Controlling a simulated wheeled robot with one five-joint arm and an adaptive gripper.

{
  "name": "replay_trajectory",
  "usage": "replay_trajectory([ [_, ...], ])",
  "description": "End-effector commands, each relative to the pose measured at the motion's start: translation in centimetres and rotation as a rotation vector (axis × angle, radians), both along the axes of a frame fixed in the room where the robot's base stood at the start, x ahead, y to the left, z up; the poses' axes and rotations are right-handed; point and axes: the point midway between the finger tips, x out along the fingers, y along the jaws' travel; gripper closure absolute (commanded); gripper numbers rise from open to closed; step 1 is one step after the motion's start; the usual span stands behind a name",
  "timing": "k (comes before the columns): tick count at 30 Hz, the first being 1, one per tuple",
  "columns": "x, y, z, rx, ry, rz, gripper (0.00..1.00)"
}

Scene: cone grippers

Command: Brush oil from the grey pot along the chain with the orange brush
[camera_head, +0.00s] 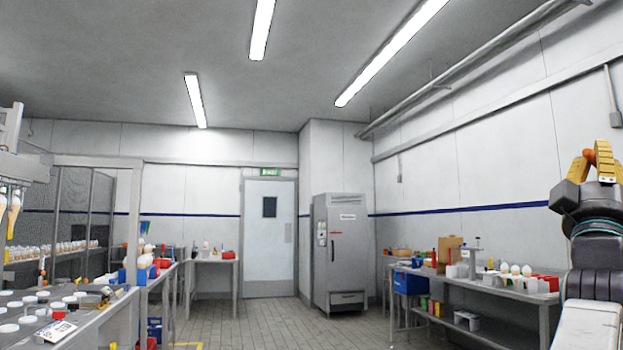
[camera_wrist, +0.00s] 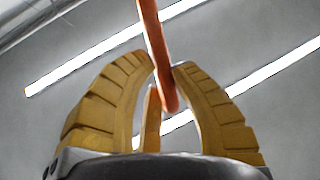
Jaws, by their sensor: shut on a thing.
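My gripper (camera_head: 590,163) is raised at the right edge of the head view, its yellow ridged fingers pointing up. In the wrist view my gripper (camera_wrist: 166,68) is shut on an orange rod, which I take as the handle of the orange brush (camera_wrist: 154,36). The handle runs up out of the picture, so the bristles are hidden. A bit of orange, the brush (camera_head: 590,156), shows between the fingers in the head view. I cannot make out the grey pot or the chain in either view.
A bench (camera_head: 100,322) with many round white-topped items stands at the lower left. A long table (camera_head: 500,290) with bins and bottles runs along the right wall. A grey cabinet (camera_head: 340,255) and a door (camera_head: 269,260) are at the back. The middle floor (camera_head: 270,325) is clear.

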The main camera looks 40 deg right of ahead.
Motion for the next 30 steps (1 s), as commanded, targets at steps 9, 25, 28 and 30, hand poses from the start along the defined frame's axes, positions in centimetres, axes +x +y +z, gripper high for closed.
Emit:
replay_trajectory([
  [9, 0.0, 0.0, 0.0, 0.000, 0.000, 0.000, 1.00],
  [25, 0.0, 0.0, 1.9, 0.000, 0.000, 0.000, 1.00],
  [28, 0.0, 0.0, 3.2, -0.001, 0.000, 0.000, 1.00],
  [30, 0.0, 0.0, 4.3, -0.001, 0.000, 0.000, 1.00],
])
